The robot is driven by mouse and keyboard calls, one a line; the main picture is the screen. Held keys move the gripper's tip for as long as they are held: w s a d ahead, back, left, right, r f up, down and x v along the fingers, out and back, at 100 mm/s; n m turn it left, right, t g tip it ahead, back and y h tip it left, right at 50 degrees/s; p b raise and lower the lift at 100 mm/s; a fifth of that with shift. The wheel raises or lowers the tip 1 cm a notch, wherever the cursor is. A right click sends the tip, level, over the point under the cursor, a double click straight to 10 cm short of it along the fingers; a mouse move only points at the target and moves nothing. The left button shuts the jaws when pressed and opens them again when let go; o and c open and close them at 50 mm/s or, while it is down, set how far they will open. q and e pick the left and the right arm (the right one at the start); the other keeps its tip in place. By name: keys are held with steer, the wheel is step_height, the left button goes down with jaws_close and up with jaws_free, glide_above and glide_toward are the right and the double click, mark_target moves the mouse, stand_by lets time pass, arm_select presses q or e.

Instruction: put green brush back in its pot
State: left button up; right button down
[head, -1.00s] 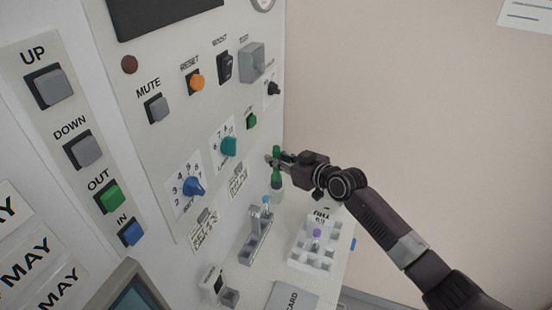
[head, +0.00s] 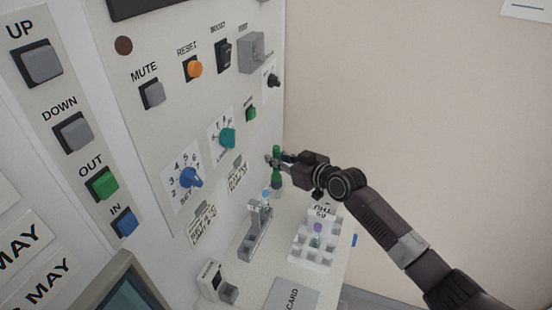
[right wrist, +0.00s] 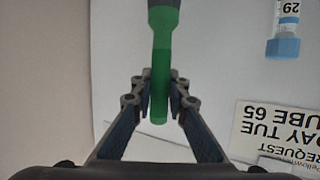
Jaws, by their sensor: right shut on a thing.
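The green brush (head: 276,166) is upright in my right gripper (head: 277,158), beside the panel wall and above the far end of the white bench. In the right wrist view the green handle (right wrist: 161,70) lies between the two fingers (right wrist: 160,98), which are shut on it. The handle widens towards a grey part at the top edge of that view. The brush's lower end is small in the head view, and I cannot tell whether it touches anything. I cannot make out the pot in either view. My left gripper is not in view.
A blue-capped tube (right wrist: 284,32) is near the brush; a grey stand (head: 257,240) is on the bench. A white rack (head: 312,252) holds a purple-capped tube (head: 317,228). The control panel (head: 205,120) borders the left.

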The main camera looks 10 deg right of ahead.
steer(key=shift+f+b, duration=0.3)
steer(key=shift+f, duration=0.15)
steer(key=c, duration=1.8)
jaws_free()
steer(key=v, duration=1.2)
